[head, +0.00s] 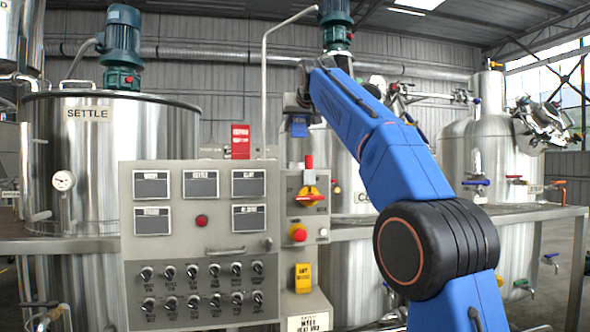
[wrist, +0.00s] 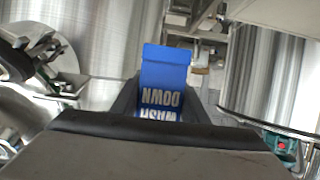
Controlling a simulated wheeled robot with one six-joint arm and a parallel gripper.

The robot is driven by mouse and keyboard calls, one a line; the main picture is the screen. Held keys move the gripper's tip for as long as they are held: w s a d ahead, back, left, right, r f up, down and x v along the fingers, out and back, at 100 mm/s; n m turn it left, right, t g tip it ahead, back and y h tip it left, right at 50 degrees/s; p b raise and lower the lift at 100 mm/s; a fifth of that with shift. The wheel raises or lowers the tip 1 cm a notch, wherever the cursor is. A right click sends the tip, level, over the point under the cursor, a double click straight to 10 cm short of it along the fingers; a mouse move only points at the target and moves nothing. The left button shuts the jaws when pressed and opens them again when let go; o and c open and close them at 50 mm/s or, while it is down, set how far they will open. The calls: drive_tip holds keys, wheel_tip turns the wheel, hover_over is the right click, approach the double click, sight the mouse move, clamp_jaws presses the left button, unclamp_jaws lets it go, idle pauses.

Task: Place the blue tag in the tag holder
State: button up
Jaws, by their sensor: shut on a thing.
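The blue tag (wrist: 164,72) hangs between the jaws of my gripper in the wrist view, its white lettering "WASH DOWN" upside down there. In the head view the blue tag (head: 299,127) shows small below my gripper (head: 300,106), in the air above the narrow switch box. My gripper is shut on the tag; its fingers are hard to make out in the head view. I cannot make out an empty tag holder. A red tag (head: 240,141) stands above the control panel, and a yellow tag (head: 303,278) is on the lower part of the narrow box.
The switch box (head: 322,205) has a red-and-yellow switch and a red stop button. A thin upright pipe (head: 264,90) rises left of my gripper. Steel tanks (head: 100,150) stand behind.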

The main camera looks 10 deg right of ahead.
drive_tip(key=shift+w+f, duration=0.15)
drive_tip(key=shift+f, duration=4.85)
drive_tip(key=o, duration=1.1)
drive_tip(key=shift+f, duration=0.1)
drive_tip(key=shift+s+r, duration=0.25)
drive_tip(key=shift+s, duration=0.05)
drive_tip(key=v, duration=1.1)
drive_tip(key=shift+s+r, duration=0.1)
drive_tip(key=shift+s, duration=0.05)
